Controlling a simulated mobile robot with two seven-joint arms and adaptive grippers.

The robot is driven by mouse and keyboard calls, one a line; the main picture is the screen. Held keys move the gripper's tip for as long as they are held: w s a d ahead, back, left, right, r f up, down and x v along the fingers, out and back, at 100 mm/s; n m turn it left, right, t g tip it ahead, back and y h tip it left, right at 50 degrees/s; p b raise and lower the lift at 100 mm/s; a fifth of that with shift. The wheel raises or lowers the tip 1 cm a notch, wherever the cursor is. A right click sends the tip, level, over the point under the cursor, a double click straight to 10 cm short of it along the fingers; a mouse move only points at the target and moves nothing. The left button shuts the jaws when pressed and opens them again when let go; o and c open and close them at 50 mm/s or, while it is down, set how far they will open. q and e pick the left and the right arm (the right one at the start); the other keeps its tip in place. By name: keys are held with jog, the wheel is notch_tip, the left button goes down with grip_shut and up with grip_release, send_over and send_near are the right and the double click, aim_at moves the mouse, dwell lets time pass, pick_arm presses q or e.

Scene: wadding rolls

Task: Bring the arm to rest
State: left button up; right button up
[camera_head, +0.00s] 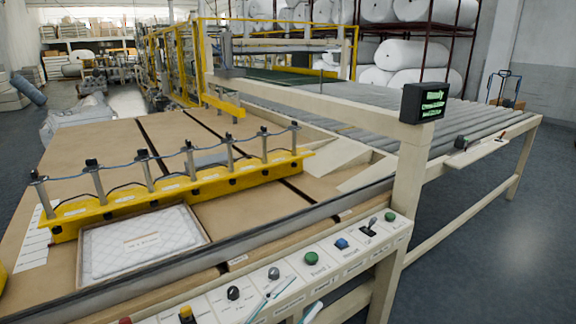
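I cannot clearly make out either gripper in the head view. Slim pale and teal pieces (312,313) show at the bottom edge, over the control panel (212,303). I cannot tell whether they are part of my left gripper or lie on the panel. No arm is plainly seen, and nothing is seen held. My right gripper does not show.
The panel carries knobs, buttons and a lever. Behind it, a yellow bar (170,192) with several posts crosses a brown work table (110,140). A quilted white sample (140,240) lies in front of the bar. Open floor (490,240) is at right.

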pick_arm(q)
jog(key=s+a+f+n+y, duration=0.1)
jog(key=a+f+n+y, duration=0.5)
jog(key=f, duration=0.4)
jog(key=s+a+f+n+y, duration=0.1)
jog(key=a+f+n+y, duration=0.2)
jog(key=a+f+y, duration=0.5)
jog(key=s+a+f+n+g, duration=0.1)
jog(key=s+a+f+g, duration=0.1)
jog(key=s+a+f, duration=0.2)
jog(key=s+a+f+n+g, duration=0.1)
jog(key=s+a+f+n, duration=0.1)
jog(key=s+f, duration=0.6)
notch_tip(320, 180, down, 5)
jog(key=shift+a+r+g+y, duration=0.15)
jog(key=shift+a+g+y, duration=0.2)
jog(key=shift+a, duration=0.55)
jog(key=shift+s, duration=0.1)
